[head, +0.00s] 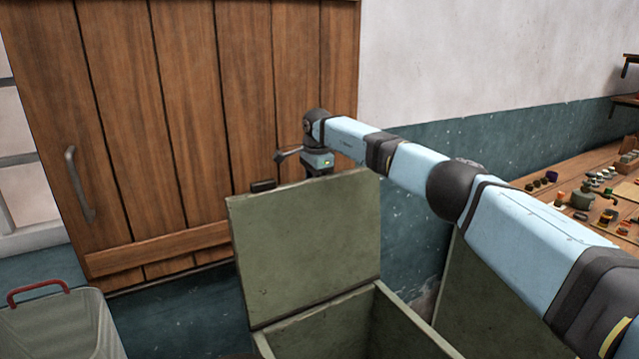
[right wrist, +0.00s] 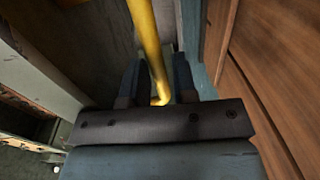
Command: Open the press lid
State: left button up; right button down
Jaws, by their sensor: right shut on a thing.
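The press is an olive-green box (head: 392,322) at the bottom centre of the head view. Its lid (head: 305,245) stands raised, close to upright, at the box's far left edge. My right arm reaches over from the right, and its wrist is just above the lid's top edge. The right gripper's fingers are hidden behind the lid there. In the right wrist view my right gripper (right wrist: 158,88) is shut on a yellow bar-like handle (right wrist: 148,40), which runs between the two fingers. My left gripper is in neither view.
A wooden plank door (head: 185,120) with a grey handle (head: 78,185) stands behind the lid. A grey bin (head: 60,325) with a red handle is at lower left. A wooden bench (head: 570,180) with several small items lies at right, beyond my right arm.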

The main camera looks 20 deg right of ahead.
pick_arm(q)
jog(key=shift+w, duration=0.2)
pick_arm(e)
jog(key=shift+w+a+f, duration=0.15)
jog(key=shift+a+f, duration=0.05)
jog(key=shift+f, duration=0.75)
jog(key=c, duration=1.2)
grip_release()
jog(key=shift+c, duration=0.2)
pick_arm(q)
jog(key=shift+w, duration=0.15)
pick_arm(e)
jog(key=shift+o, duration=0.7)
jog(key=shift+w+f, duration=0.15)
jog(key=shift+w, duration=0.05)
pick_arm(q)
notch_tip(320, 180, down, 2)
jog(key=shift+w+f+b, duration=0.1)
jog(key=shift+b, duration=0.85)
pick_arm(e)
notch_tip(320, 180, up, 16)
jog(key=s, duration=0.1)
jog(key=shift+d, duration=0.2)
jog(key=shift+w+f, duration=0.1)
